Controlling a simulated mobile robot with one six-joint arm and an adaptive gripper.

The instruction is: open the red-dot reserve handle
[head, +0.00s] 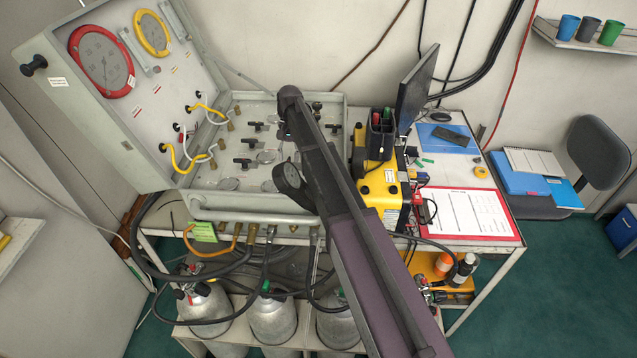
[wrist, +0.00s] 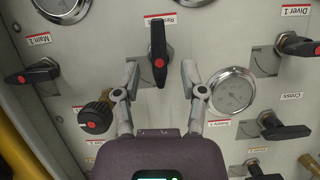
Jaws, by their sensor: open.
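In the wrist view, the reserve handle (wrist: 158,50) is a black lever with a red dot near its lower end. It points down the picture, and its label, partly hidden behind it, begins "Res". My gripper (wrist: 160,70) is open, with one finger on each side of the lever's lower part. A gap shows on both sides, and I cannot tell the depth between fingers and lever. In the head view, my arm hides the gripper and I cannot pick out this handle on the panel (head: 205,200).
Main 1 handle (wrist: 32,76), also red-dotted, lies sideways at left. Diver 1 handle (wrist: 298,45) and a cross handle (wrist: 283,130) are further right.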

